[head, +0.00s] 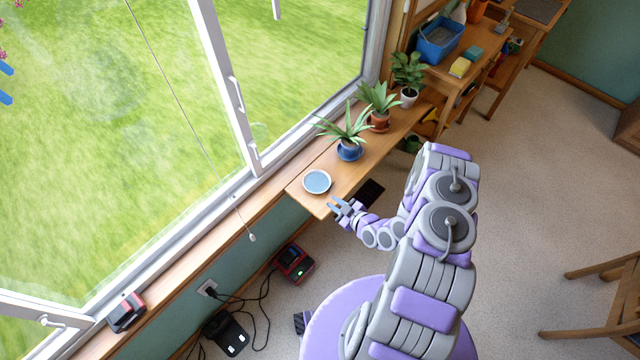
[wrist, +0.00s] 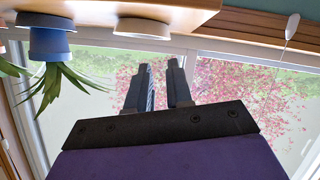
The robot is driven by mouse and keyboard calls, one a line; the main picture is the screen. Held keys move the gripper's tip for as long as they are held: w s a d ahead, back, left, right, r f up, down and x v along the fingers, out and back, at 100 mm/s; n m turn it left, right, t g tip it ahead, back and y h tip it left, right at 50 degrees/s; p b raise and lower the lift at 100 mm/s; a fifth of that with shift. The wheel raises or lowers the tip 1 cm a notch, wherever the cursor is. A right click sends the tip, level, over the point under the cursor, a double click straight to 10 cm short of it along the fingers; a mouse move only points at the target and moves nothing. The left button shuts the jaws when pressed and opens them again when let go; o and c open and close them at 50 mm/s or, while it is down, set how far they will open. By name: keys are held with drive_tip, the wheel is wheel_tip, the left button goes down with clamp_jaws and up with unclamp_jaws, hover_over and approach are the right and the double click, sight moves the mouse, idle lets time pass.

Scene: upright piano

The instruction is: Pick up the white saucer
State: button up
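The white saucer (head: 317,181) lies flat near the near end of the wooden shelf by the window. Its rim is pale and its middle looks bluish. In the wrist view, which is upside down, it shows edge-on (wrist: 143,28) against the wood at the top, beyond the fingertips. My gripper (head: 340,207) is just to the lower right of the saucer, by the shelf edge, apart from it. In the wrist view my gripper (wrist: 158,67) has its two dark fingers spread with an empty gap between them.
A plant in a blue pot (head: 349,151) stands behind the saucer, with a terracotta-potted plant (head: 379,121) and a white-potted plant (head: 408,98) farther along. The window cord's pull (head: 252,237) hangs to the lower left. A red-and-black device (head: 294,264) and cables are below.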

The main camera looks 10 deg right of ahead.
drive_tip(key=b, duration=0.2)
approach(307, 189)
drive_tip(key=x, duration=0.3)
drive_tip(key=shift+a, duration=0.1)
drive_tip(key=shift+w+f, duration=0.15)
drive_tip(key=shift+w, duration=0.2)
drive_tip(key=shift+w+d+f, duration=0.1)
drive_tip(key=shift+w+d, duration=0.2)
drive_tip(key=shift+d, duration=0.15)
drive_tip(key=shift+w+a+f, duration=0.15)
drive_tip(key=shift+w, duration=0.2)
drive_tip(key=w+a+b, duration=0.1)
drive_tip(key=w+a+f, duration=0.1)
drive_tip(key=w+a, duration=0.1)
drive_tip(key=shift+a+f+b, duration=0.25)
drive_tip(key=shift+b, duration=0.1)
drive_tip(key=shift+d, duration=0.5)
drive_tip(key=shift+c, duration=0.4)
drive_tip(key=shift+d, duration=0.1)
clamp_jaws()
drive_tip(key=shift+a, duration=0.35)
